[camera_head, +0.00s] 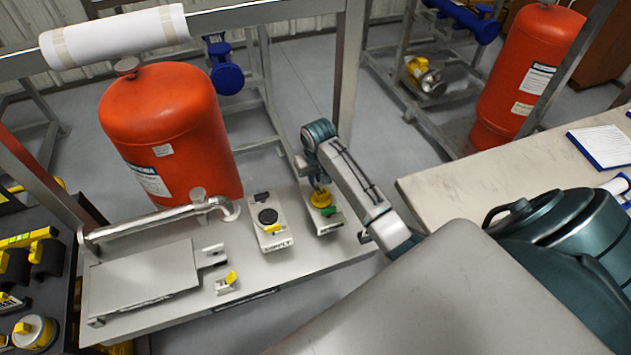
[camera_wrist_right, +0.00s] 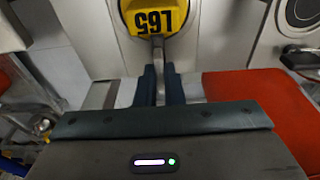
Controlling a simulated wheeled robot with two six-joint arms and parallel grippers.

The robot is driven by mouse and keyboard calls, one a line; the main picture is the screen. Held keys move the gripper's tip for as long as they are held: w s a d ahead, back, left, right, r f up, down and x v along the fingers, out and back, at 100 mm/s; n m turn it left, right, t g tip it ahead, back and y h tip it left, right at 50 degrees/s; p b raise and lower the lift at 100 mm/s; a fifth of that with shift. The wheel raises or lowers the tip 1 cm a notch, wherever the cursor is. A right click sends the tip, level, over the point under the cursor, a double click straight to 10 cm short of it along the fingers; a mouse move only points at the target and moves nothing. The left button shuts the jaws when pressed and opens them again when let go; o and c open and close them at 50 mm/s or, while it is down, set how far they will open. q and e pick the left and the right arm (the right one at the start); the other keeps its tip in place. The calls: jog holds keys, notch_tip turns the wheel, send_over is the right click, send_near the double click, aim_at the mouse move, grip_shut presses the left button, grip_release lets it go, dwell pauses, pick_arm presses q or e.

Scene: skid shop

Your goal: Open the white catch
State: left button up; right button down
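A small white catch (camera_head: 225,285) with a yellow lever sits on the metal bench, right of the flat grey panel (camera_head: 145,278). Another pale fitting (camera_head: 211,254) is just behind it, at the panel's right edge. My right gripper (camera_head: 319,184) is well to the right of the catch, over a white box with a green part. In the right wrist view, its fingers (camera_wrist_right: 161,88) are close together around the metal stem of a yellow lock-like piece (camera_wrist_right: 156,18) marked L65. The catch is not seen in the wrist view. My left gripper is not in view.
A white box with a black dial (camera_head: 268,222) stands between the catch and my right gripper. A metal pipe (camera_head: 150,222) runs behind the panel. A red tank (camera_head: 165,130) stands behind the bench. Yellow tools fill a dark rack (camera_head: 35,260) at left.

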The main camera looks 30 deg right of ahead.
jog(key=shift+m, duration=0.5)
jog(key=shift+m+h, duration=0.3)
jog(key=shift+m, duration=2)
jog(key=shift+m+g, duration=0.3)
jog(key=shift+m, duration=0.3)
jog(key=shift+m+h, duration=0.3)
jog(key=shift+m, duration=1.4)
